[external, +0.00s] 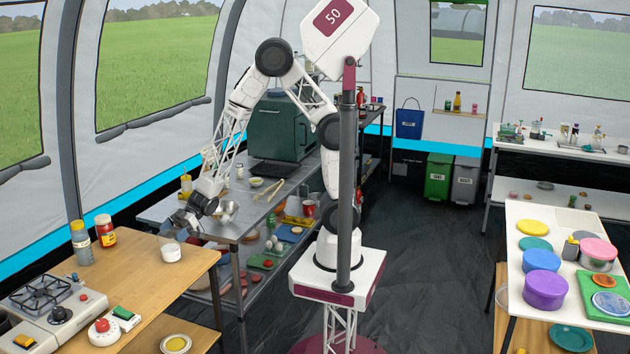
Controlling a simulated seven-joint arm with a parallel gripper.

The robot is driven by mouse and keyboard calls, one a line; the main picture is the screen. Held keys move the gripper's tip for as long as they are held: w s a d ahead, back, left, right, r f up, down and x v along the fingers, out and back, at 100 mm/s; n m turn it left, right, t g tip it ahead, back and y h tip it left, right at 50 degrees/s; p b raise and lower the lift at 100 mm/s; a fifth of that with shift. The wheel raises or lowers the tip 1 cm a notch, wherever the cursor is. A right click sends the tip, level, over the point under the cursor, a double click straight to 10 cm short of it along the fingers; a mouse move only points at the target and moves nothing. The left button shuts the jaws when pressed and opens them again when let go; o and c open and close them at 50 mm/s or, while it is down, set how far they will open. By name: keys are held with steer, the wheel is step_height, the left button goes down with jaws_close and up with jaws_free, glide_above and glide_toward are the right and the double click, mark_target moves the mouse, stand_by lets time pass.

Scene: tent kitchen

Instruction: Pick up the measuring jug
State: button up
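A small clear container with white in its lower part, which looks like the measuring jug (171,253), is at the right side of the wooden table (140,285). It appears upright. My gripper (182,226) is at the jug's upper right edge, pointing down. The fingers are small and dark here, and I cannot tell whether they are open or shut, or whether they touch the jug. I also cannot tell whether the jug rests on the table or is slightly above it.
A grey bottle (82,246) and a red jar (105,232) stand at the table's back left. A crowded metal table (238,226) is behind. The wooden table's middle is clear.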

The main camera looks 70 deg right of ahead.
steer(key=c, duration=1)
steer(key=shift+r, duration=0.35)
steer(key=shift+s+d+r, duration=0.7)
steer(key=shift+s+d, duration=0.8)
steer(key=shift+s, duration=0.7)
steer(key=shift+s+d+r, duration=0.75)
steer(key=shift+s+d, duration=0.75)
steer(key=shift+s, duration=0.65)
steer(key=shift+s+d+r, duration=0.7)
steer(key=shift+s+d, duration=0.8)
steer(key=shift+s, duration=0.7)
